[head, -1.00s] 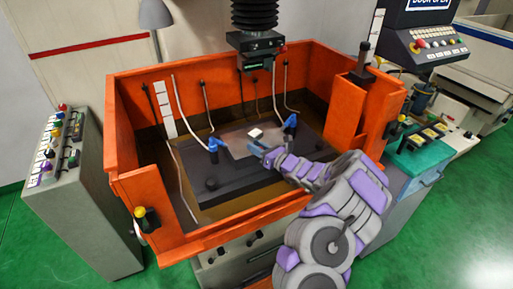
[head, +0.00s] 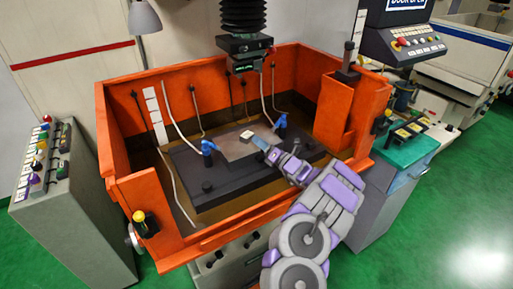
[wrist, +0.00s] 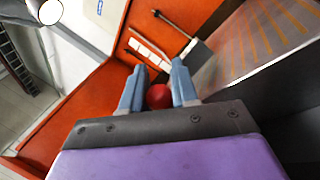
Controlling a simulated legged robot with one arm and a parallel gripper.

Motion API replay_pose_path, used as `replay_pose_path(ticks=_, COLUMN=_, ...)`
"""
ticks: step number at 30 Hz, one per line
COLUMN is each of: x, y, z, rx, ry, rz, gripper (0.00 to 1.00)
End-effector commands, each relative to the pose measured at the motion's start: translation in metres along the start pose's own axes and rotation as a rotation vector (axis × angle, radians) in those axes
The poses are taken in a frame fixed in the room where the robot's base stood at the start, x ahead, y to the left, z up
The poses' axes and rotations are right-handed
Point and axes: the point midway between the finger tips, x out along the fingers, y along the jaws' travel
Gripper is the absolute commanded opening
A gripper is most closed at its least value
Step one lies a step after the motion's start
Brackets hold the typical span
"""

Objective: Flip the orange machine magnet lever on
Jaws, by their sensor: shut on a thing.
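The orange machine's tank (head: 140,190) holds a dark block with a grey plate (head: 232,150) on it. My gripper (head: 260,143) is over this plate, close to a small pale block (head: 247,134). In the wrist view, a red ball knob (wrist: 158,96) sits between the two blue-grey fingers of my gripper (wrist: 158,72), which are shut on it. The lever shaft under the knob is hidden, so I cannot tell its angle. The knob does not show in the head view. The striped plate (wrist: 255,45) fills the upper right of the wrist view.
Two blue-handled fittings (head: 208,147) (head: 281,121) stand on the dark block. A black machine head (head: 245,45) hangs above. Orange walls surround the work area. A grey control box (head: 75,200) stands left. Green floor (head: 440,220) is open at right.

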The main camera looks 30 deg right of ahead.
Motion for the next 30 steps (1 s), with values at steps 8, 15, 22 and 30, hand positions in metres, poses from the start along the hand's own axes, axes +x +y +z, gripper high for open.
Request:
replay_pose_path(ticks=8, x=-0.0041, y=-0.0098, z=-0.0034, rx=0.115, ry=-0.033, rz=-0.001, gripper=0.00)
replay_pose_path(ticks=15, x=-0.0039, y=-0.0100, z=-0.0027, rx=0.147, ry=-0.044, rz=0.001, gripper=0.00)
replay_pose_path(ticks=22, x=-0.0032, y=-0.0092, z=-0.0031, rx=0.149, ry=-0.044, rz=0.001, gripper=0.00)
replay_pose_path(ticks=30, x=-0.0027, y=-0.0082, z=-0.0023, rx=0.147, ry=-0.045, rz=0.003, gripper=0.43)
